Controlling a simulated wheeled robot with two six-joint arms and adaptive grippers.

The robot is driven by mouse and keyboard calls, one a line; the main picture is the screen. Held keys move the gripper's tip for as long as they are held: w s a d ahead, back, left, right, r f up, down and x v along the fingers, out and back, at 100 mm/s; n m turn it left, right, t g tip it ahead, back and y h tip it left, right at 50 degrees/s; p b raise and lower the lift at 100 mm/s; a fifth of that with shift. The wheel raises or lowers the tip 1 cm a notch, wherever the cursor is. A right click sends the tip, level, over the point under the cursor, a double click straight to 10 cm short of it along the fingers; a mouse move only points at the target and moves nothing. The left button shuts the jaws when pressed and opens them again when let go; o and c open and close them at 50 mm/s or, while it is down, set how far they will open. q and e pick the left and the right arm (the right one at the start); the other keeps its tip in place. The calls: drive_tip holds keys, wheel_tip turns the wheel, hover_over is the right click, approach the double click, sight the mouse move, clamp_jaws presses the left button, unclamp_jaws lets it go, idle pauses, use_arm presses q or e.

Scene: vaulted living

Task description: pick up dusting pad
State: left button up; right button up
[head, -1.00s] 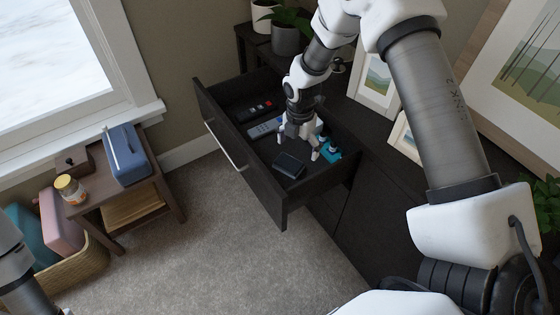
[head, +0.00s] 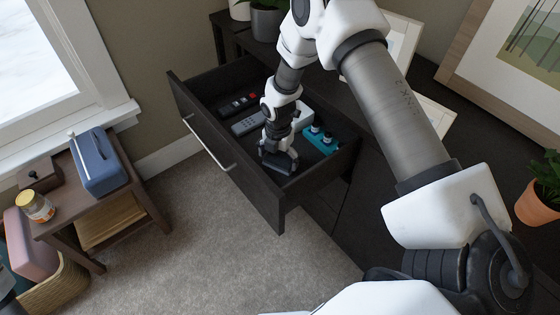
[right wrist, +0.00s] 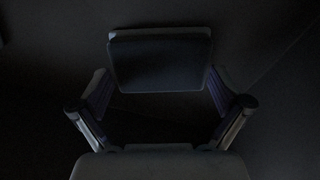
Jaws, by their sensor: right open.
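A dark, flat, rounded rectangular pad, which I take for the dusting pad, lies in the open drawer; the head view shows it (head: 276,163) under my right gripper (head: 280,154), partly hidden by it. The right wrist view shows the pad (right wrist: 160,62) straight ahead, lying flat across the gap. In that view my right gripper (right wrist: 160,106) is open, with one finger at each side of the pad's near end and nothing clamped. The light is dim there, so contact is hard to judge.
The dark drawer (head: 235,165) has raised walls close around the gripper. It also holds a grey remote (head: 248,123), a black item with red marks (head: 238,104) and a teal item with dark knobs (head: 322,139). Picture frames and a plant stand on the cabinet at right.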

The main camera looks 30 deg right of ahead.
sight(278, 160)
drive_tip(key=shift+r, duration=0.1)
drive_tip(key=c, duration=0.9)
wheel_tip(278, 160, up, 10)
drive_tip(key=p, duration=0.2)
